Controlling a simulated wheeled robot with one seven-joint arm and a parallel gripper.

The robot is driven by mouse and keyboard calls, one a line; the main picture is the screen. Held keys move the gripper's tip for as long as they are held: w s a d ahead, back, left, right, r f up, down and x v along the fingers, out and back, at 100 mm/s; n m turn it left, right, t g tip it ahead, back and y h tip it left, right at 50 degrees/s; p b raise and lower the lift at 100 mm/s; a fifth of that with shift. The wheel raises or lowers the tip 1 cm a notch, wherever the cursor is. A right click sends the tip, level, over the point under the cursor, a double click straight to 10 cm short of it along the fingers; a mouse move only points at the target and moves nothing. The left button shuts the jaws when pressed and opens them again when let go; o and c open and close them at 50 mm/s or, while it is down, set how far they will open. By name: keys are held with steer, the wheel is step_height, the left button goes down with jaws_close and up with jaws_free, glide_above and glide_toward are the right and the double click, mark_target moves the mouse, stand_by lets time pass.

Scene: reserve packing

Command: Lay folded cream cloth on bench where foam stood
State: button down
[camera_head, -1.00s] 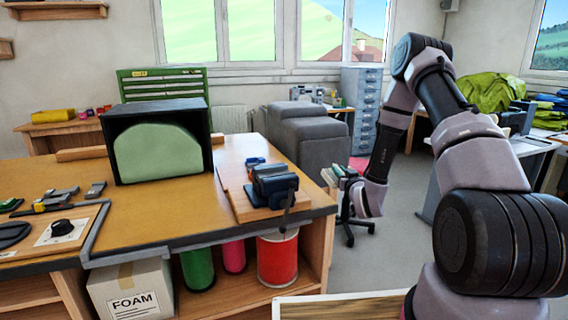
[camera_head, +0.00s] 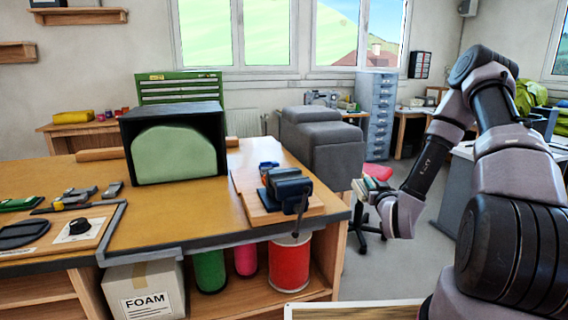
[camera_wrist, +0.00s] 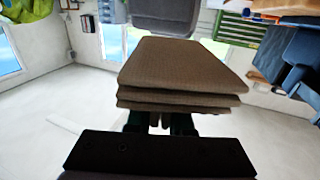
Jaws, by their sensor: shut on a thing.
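My gripper (camera_wrist: 160,122) is shut on a folded cloth (camera_wrist: 180,70), which looks brown and shaded in the wrist view. The cloth lies in several flat layers beyond the fingers. In the head view my gripper (camera_head: 371,191) is in the air to the right of the bench (camera_head: 190,222), apart from it. The cloth is small and partly hidden there. A pale green rounded foam block (camera_head: 174,155) stands inside an open-fronted black box (camera_head: 226,140) on the bench.
A vise (camera_head: 287,187) on a wooden board sits at the bench's right end. Tools (camera_head: 85,193) and a board with a black knob lie at left. The bench top in front of the black box is clear. A grey padded block (camera_head: 325,140) and a stool stand behind.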

stand_by(0.3)
steer(key=w+a+n+g+y, duration=0.1)
steer(key=w+a+n+y, duration=0.2)
steer(key=w+a, duration=0.7)
steer(key=w+y, duration=0.2)
steer(key=shift+r+n+y, duration=0.3)
steer(key=shift+n+y, duration=0.1)
steer(key=shift+w+f, duration=0.1)
step_height(320, 180, down, 9)
steer(key=shift+f, duration=0.2)
steer(key=shift+f, duration=0.15)
steer(key=c, duration=0.8)
jaws_free()
